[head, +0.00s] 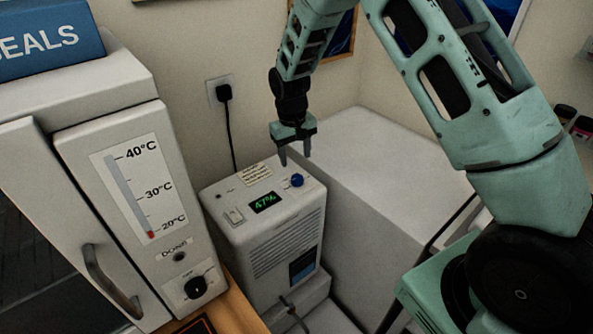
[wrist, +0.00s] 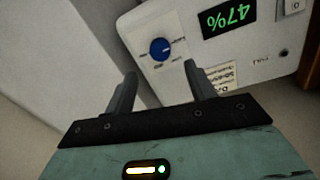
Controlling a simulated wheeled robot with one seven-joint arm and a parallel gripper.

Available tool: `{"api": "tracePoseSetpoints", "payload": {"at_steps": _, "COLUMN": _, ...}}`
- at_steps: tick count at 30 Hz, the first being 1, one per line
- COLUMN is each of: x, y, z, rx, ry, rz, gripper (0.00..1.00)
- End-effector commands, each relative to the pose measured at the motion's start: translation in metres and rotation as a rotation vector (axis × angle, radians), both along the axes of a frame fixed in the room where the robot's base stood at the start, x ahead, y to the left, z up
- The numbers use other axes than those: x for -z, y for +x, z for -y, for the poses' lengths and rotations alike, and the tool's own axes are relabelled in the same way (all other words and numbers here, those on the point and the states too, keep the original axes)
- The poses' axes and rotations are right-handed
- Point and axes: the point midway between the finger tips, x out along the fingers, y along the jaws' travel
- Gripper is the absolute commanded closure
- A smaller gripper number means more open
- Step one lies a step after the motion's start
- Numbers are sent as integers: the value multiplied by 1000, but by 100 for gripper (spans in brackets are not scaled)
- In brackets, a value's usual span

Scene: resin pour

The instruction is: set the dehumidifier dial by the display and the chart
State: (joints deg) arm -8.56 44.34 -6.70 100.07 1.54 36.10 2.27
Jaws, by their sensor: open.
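The dehumidifier (head: 250,236) is a white box with a grille on its front. Its blue dial (head: 297,180) is on the top face, right of the green display (head: 264,202) reading 47%. In the wrist view, the dial (wrist: 161,49) has small labels around it, too small to read, and the display (wrist: 229,17) appears upside down. A small printed label (head: 257,173), perhaps the chart, is behind the display; its text is unreadable. My gripper (head: 296,158) is open and empty, pointing down above and behind the dial. In the wrist view the dial lies beyond the fingertips (wrist: 160,75).
A white cabinet (head: 178,190) with a temperature scale, handle and black knob (head: 195,287) stands left. A large pale box (head: 390,180) stands right, close beside the dehumidifier. A black plug and cord (head: 229,115) are on the wall behind. A rocker switch (head: 234,216) is left of the display.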

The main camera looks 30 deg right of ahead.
Motion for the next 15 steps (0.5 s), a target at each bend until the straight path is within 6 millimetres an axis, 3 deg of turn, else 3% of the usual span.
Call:
{"api": "tracePoseSetpoints", "payload": {"at_steps": 6, "x": 43, "y": -1, "z": 3, "rx": -1, "ry": 0, "rz": -3, "gripper": 45}}
{"api": "tracePoseSetpoints", "payload": {"at_steps": 15, "x": 74, "y": 0, "z": 4, "rx": -1, "ry": 1, "rz": 1, "gripper": 45}}
